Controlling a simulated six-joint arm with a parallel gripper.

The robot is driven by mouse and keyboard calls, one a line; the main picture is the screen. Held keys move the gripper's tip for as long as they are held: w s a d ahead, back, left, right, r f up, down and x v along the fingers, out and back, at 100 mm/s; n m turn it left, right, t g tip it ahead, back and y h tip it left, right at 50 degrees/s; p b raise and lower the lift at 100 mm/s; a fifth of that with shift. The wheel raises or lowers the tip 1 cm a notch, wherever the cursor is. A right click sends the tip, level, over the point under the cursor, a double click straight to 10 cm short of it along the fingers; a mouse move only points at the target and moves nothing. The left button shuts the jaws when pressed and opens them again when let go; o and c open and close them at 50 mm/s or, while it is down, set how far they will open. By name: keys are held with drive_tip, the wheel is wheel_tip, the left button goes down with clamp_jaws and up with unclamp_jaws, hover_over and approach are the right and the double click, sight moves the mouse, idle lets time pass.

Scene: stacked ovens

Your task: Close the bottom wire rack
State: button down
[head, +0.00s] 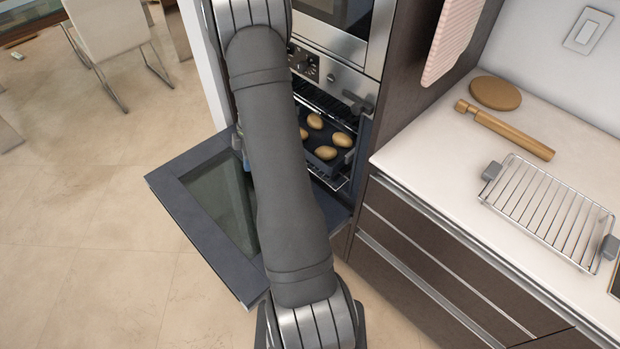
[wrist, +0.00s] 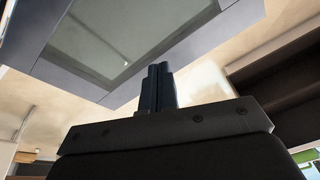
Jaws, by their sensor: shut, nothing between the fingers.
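The lower oven's door (head: 168,182) is folded down open and its glass faces up. Inside the cavity, a dark tray (head: 345,158) with several round tan pieces of food shows to the right of my arm. Wire rails (head: 338,182) of what looks like the bottom rack show just below the tray; the rest is hidden behind my arm. In the wrist view my gripper (wrist: 158,72) is shut with its dark fingers together and nothing between them. The door (wrist: 75,82) is close by in that view. My arm hides most of the gripper in the head view.
An upper oven (head: 335,35) and a control panel with a knob (head: 303,63) are above the cavity. The counter at right holds a loose wire rack (head: 550,212), a rolling pin (head: 505,130) and a round board (head: 495,93). Floor left of the door is clear.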

drive_tip(key=s+d+r+m+t+h, duration=0.1)
drive_tip(key=s+d+m, duration=0.3)
drive_tip(key=d+m, duration=0.45)
drive_tip(key=s+d+r+m+t+h, duration=0.1)
drive_tip(key=s+d+m, duration=0.3)
drive_tip(key=d+m, duration=0.45)
drive_tip(key=w+a+f+n+t+h, duration=0.4)
drive_tip(key=w+a+n+t+h, duration=0.1)
drive_tip(key=a+n, duration=0.55)
drive_tip(key=w+a+f+n+t+h, duration=0.3)
drive_tip(key=w+a+n+t+h, duration=0.1)
drive_tip(key=a+n, duration=0.6)
drive_tip(key=w+d+f+n, duration=0.1)
drive_tip(key=w+d+f, duration=0.5)
drive_tip(key=w+d, duration=0.3)
drive_tip(key=shift+d, duration=0.55)
